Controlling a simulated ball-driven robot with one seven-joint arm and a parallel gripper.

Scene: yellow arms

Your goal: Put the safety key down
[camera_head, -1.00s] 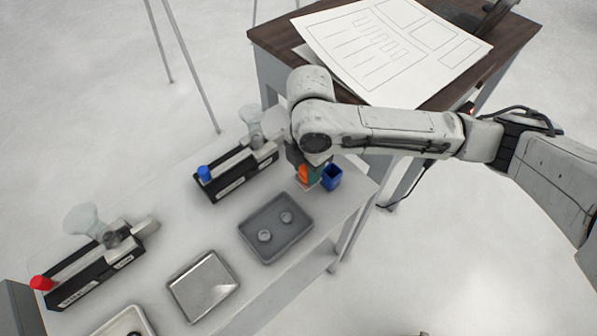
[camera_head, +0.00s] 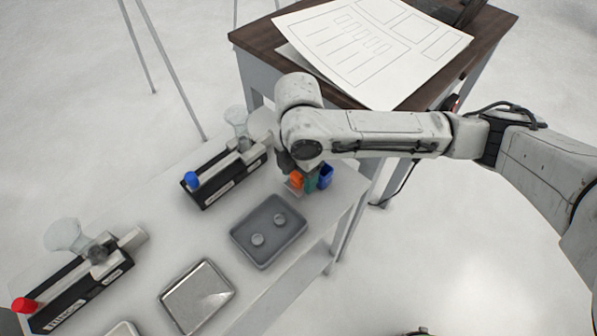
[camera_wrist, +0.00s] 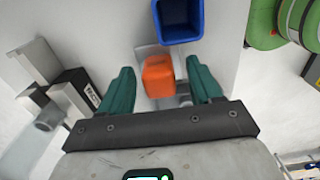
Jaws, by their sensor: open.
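The safety key shows as an orange block-shaped piece (camera_wrist: 158,76) in the wrist view, with a grey part at its base on the white table. It also shows in the head view (camera_head: 296,181), beside my gripper. My gripper (camera_wrist: 160,84) has teal fingers, open, one on each side of the orange piece with gaps between. In the head view my gripper (camera_head: 311,182) is low over the table's right end. Whether the key rests fully on the table is hard to tell.
A blue bin (camera_wrist: 179,20) stands just beyond the orange piece. A grey tray (camera_head: 268,262) with two small round pieces and a metal tray (camera_head: 197,296) lie nearby. Black devices with a blue knob (camera_head: 191,179) and red knob (camera_head: 24,305) stand left. A wooden desk (camera_head: 245,38) is behind.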

